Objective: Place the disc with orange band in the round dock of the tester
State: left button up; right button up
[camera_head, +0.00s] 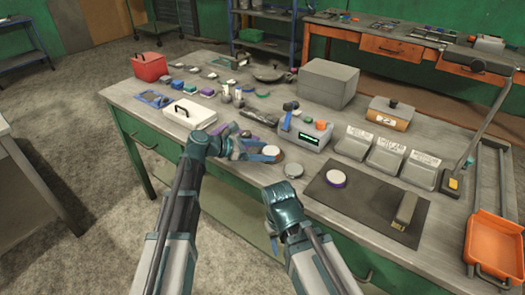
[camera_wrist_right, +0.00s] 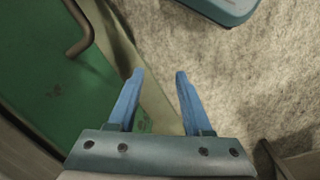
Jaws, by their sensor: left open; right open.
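A white-topped disc with an orange band (camera_head: 271,151) is near the middle of the bench in the head view, at the fingertips of my left gripper (camera_head: 262,156). The left gripper's blue fingers are open and low beside it; contact is too small to tell. A grey box with a green display and an orange knob (camera_head: 305,132), which looks like the tester, stands just right of the disc. I cannot make out its round dock clearly. My right gripper (camera_wrist_right: 156,100) is open and empty in its wrist view, with floor and the green bench side beyond.
A grey round piece (camera_head: 293,170) lies in front of the box. A white-topped disc with a purple band (camera_head: 336,178) sits on a dark mat (camera_head: 365,205). Sloped grey boxes (camera_head: 385,155) stand to the right. A white case (camera_head: 188,114) and small parts lie to the left.

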pick_arm(q)
jog(key=shift+s+a+r, duration=0.15)
jog(key=shift+s+r, duration=0.15)
jog(key=shift+s, duration=0.05)
jog(key=p+v, duration=0.4)
jog(key=v, duration=0.7)
jog(key=shift+w+p, duration=0.1)
jog(key=shift+p, duration=0.2)
jog(key=shift+a, duration=0.25)
